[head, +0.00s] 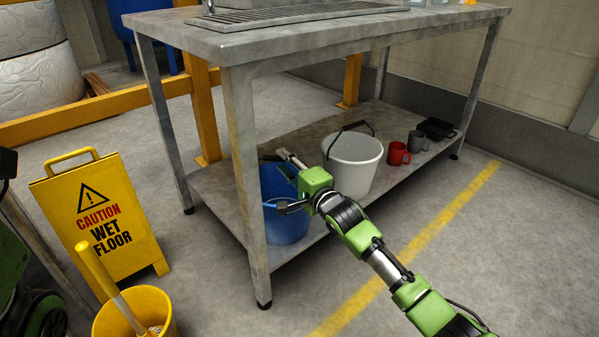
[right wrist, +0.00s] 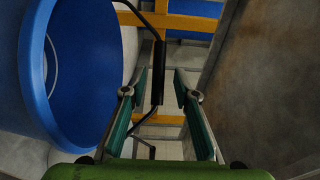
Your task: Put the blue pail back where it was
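The blue pail (head: 287,226) stands upright on the lower shelf (head: 222,196) of the metal table, at its near-left end behind the front leg. My right gripper (head: 284,181) is at the pail's upper part and hides some of it. In the right wrist view, the pail (right wrist: 38,75) is on the left with its mouth facing the picture's right. Its black handle grip (right wrist: 158,72) lies between the two fingers of my right gripper (right wrist: 158,92). The fingers are apart, with gaps showing on both sides of the grip. My left gripper is not in view.
A white pail (head: 354,170) stands close to the right of the blue one, then a red mug (head: 398,154), a grey mug (head: 417,142) and a black item (head: 437,128). A yellow wet-floor sign (head: 100,215) and yellow bucket (head: 133,315) stand at left. The tabletop (head: 300,35) overhangs the shelf.

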